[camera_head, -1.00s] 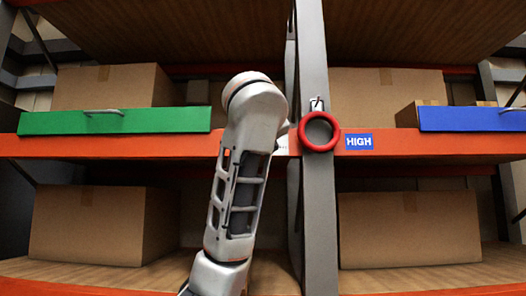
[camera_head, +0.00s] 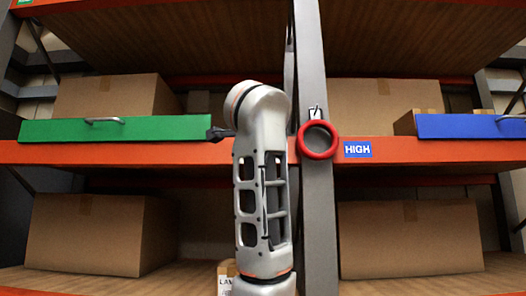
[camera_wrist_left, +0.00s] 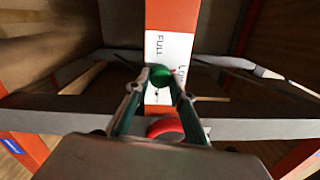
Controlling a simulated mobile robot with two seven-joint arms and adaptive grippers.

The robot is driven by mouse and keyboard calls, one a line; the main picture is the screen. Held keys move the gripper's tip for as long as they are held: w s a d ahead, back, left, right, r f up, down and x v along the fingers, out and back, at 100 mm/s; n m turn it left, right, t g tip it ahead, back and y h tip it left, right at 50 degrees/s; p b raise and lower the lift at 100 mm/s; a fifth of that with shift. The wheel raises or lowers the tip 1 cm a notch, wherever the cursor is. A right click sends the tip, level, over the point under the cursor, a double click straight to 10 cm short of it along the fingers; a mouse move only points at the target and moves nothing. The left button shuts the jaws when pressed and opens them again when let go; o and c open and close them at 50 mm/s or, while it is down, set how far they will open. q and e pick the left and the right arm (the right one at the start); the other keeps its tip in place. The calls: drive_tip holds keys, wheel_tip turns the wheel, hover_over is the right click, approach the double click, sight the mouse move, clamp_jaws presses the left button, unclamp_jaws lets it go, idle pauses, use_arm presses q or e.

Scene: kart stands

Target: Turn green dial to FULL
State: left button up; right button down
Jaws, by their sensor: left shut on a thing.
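The green dial (camera_wrist_left: 160,76) shows in the left wrist view on a white plate (camera_wrist_left: 185,46) fixed to an orange beam. The plate reads FULL at the left and another word, partly covered, at the right. My left gripper (camera_wrist_left: 159,88) is shut on the green dial, with a finger on each side of it. The dial's pointer is not clear. In the head view my arm stands upright in the middle and hides the dial; a small dark part of my gripper (camera_head: 217,133) sticks out at its left.
A red ring (camera_head: 318,139) is on the grey post (camera_head: 318,220) beside a blue HIGH label (camera_head: 358,149). A red round piece (camera_wrist_left: 165,128) shows between my finger bases. A green drawer front (camera_head: 150,129), a blue one (camera_head: 470,126) and cardboard boxes (camera_head: 100,235) fill the shelves.

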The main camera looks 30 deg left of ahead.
use_arm(q)
drive_tip(key=shift+n+p, duration=0.8)
drive_tip(key=shift+n, duration=3.3)
drive_tip(key=o, duration=1.1)
drive_tip(key=shift+o, duration=0.2)
drive_tip(key=shift+s+d, duration=0.1)
drive_tip(key=v, duration=0.7)
drive_tip(key=shift+s+d, duration=0.1)
drive_tip(key=shift+d, duration=0.05)
